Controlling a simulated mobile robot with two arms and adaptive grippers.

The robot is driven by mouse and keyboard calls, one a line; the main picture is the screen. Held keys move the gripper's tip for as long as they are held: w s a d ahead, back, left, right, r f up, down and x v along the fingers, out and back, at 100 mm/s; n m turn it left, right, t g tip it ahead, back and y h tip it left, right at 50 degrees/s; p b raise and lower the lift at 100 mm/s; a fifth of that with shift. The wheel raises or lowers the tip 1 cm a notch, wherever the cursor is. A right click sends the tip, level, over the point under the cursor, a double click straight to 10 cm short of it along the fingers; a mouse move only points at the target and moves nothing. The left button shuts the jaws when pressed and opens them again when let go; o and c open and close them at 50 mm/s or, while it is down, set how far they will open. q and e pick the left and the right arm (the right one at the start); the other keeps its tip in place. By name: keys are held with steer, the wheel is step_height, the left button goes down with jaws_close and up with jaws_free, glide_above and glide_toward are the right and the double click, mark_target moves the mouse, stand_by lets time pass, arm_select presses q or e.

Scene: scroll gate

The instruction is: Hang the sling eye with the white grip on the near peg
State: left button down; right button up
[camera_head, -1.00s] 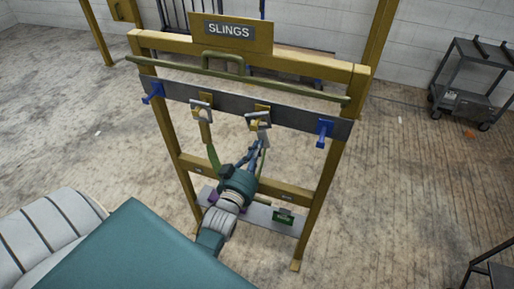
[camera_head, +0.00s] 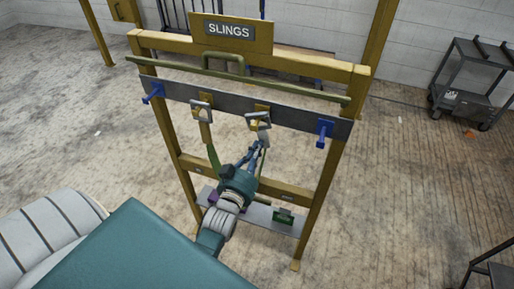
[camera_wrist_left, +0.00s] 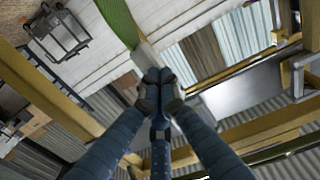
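The rack's grey bar (camera_head: 232,108) carries two yellow pegs near its middle. A pale sling eye (camera_head: 257,117) is at the right yellow peg (camera_head: 262,106), with a white grip (camera_head: 263,134) below it. My left gripper (camera_head: 260,146) reaches up from below, its fingertips at this grip. In the left wrist view the fingers (camera_wrist_left: 160,80) are closed together on the pale grip (camera_wrist_left: 143,54), with a green strap (camera_wrist_left: 118,20) beyond it. Whether the eye is around the peg or only in front of it cannot be told. My right gripper is not in view.
Another pale eye (camera_head: 201,104) is at the left yellow peg, with a green strap (camera_head: 213,157) below. Blue pegs (camera_head: 153,92) (camera_head: 324,132) stick out at the bar's ends. A green tag (camera_head: 284,217) is on the lower plate. A grey cart (camera_head: 470,85) stands far right.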

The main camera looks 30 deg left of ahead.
arm_select(q)
steer(key=c, duration=1.4)
jaws_free()
steer(key=shift+o, duration=0.2)
steer(key=p+v, duration=0.3)
steer(key=v, duration=0.7)
steer(key=shift+d, duration=0.1)
